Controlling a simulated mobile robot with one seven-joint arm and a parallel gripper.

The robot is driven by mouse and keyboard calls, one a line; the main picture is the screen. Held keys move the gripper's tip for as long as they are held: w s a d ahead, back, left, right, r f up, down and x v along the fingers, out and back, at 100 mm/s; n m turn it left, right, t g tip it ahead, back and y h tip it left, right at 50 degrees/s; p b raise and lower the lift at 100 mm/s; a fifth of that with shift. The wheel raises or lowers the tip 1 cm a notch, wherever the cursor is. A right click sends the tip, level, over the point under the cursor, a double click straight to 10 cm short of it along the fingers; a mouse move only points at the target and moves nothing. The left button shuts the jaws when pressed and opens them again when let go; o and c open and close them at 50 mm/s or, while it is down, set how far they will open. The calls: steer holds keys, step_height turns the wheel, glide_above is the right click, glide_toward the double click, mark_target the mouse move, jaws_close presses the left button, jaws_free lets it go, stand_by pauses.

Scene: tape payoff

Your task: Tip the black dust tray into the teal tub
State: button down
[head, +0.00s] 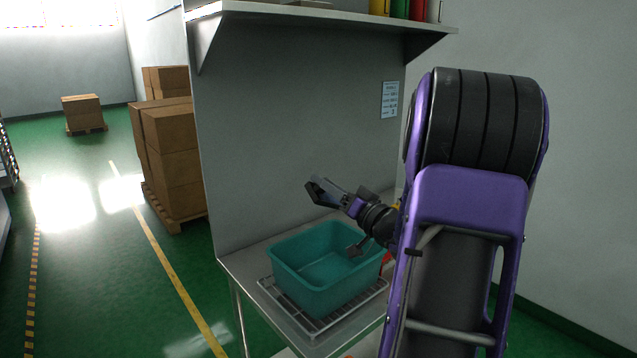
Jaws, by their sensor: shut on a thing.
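The teal tub (287,281) stands upright on a wire rack on the metal bench, its open top facing up. My gripper (346,203) is above the tub's back right part, reaching in from the right. It is shut on a small dark thing at its far end, which looks like the black dust tray (318,190). The tray is held above the tub's rim, clear of it, and looks tilted. Its inside and any dust are too small to make out. The tub's inside floor is partly visible and looks empty.
The wire rack (312,323) lies on the bench (235,268). A grey back panel (280,130) rises behind the tub, with a shelf (330,20) above. My arm covers the bench's right end. Stacked boxes (170,150) stand on the floor at left.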

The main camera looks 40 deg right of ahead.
steer(key=s+d+f+m+t+h+b, duration=0.3)
steer(key=m+h+b, duration=0.5)
steer(key=m, duration=0.5)
steer(key=shift+d+f+t+h, duration=0.25)
steer(key=shift+f+t+h, duration=0.65)
steer(key=shift+t, duration=0.3)
stand_by(0.3)
